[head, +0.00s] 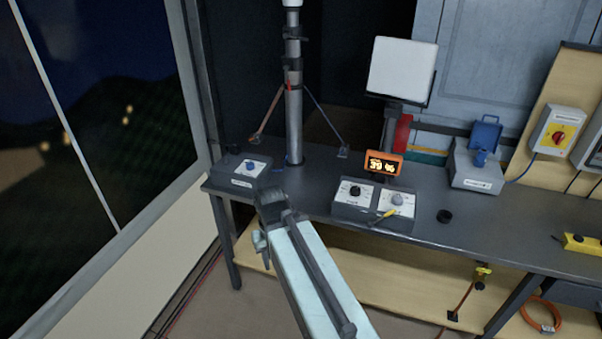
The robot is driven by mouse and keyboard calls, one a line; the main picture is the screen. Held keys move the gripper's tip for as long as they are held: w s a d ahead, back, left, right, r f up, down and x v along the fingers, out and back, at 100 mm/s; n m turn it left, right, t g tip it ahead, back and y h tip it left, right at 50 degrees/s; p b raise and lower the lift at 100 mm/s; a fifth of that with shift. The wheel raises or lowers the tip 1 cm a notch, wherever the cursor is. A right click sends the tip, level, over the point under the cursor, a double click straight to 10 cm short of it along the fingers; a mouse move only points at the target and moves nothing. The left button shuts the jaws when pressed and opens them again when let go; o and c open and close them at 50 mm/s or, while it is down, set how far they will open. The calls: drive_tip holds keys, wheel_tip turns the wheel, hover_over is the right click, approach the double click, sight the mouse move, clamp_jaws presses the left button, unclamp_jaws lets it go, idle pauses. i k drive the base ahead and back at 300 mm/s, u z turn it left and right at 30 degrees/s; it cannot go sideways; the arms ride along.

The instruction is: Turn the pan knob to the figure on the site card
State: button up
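Three knobs show on the dark bench in the head view. A blue knob (250,166) is on a grey box at the left. A black knob (354,191) and a grey knob (397,199) are on two white-faced panels side by side at the middle. Their labels are too small to read, so I cannot tell which is the pan knob. No site card with a legible figure shows. My arm reaches up from the bottom; its dark end, my gripper (270,203), is at the bench's front edge, below the blue knob. Its fingers are not clear.
An orange display (383,167) seems to read 39 %. A mast (294,90) rises behind the blue-knob box. A blank white panel (402,68) stands behind the display.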

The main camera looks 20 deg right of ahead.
sight(355, 191)
drive_tip(key=u, duration=0.25)
drive_tip(key=i, duration=0.95)
drive_tip(key=u, duration=0.2)
